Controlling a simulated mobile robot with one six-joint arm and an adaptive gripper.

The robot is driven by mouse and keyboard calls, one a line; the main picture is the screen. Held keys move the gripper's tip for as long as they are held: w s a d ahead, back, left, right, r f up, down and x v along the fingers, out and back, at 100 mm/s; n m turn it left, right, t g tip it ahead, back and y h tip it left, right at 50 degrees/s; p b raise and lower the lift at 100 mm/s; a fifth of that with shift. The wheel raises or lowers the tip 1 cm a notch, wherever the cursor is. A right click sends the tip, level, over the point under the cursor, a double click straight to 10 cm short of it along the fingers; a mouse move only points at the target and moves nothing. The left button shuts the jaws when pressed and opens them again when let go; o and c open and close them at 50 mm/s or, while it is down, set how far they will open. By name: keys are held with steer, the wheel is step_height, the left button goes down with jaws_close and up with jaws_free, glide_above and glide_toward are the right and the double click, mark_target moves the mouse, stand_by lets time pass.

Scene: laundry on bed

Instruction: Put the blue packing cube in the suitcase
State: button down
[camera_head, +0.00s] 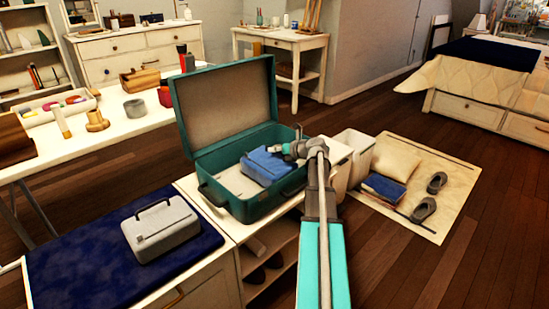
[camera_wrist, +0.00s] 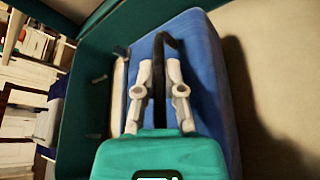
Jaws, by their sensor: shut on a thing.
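The teal suitcase (camera_head: 274,205) stands open on a white cabinet, its lid (camera_head: 228,100) raised at the back. The blue packing cube (camera_head: 262,163) is inside the suitcase's walls, slightly tilted in the head view. My gripper (camera_head: 290,148) is over the cube's right end. In the wrist view my gripper (camera_wrist: 158,75) is shut on the dark handle strap of the blue packing cube (camera_wrist: 205,75). I cannot tell whether the cube's underside touches the suitcase floor. The suitcase wall (camera_wrist: 85,100) shows at the left of the wrist view.
A light grey case (camera_head: 160,228) with a handle sits on a navy pad (camera_head: 75,262) left of the suitcase. A white bin (camera_head: 352,150) stands right of it. A mat (camera_head: 455,185) with a cushion and slippers lies on the floor. A cluttered table (camera_head: 110,140) is behind.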

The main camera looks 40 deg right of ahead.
steer(key=shift+f+b, duration=0.35)
steer(key=shift+f, duration=0.3)
steer(key=c, duration=0.7)
jaws_free()
steer(key=shift+c, duration=0.2)
steer(key=shift+s+d+r, duration=0.1)
steer(key=shift+s, duration=0.05)
steer(key=p+v, duration=0.4)
steer(key=v, duration=0.7)
steer(key=shift+s, duration=0.25)
steer(key=shift+r, duration=0.1)
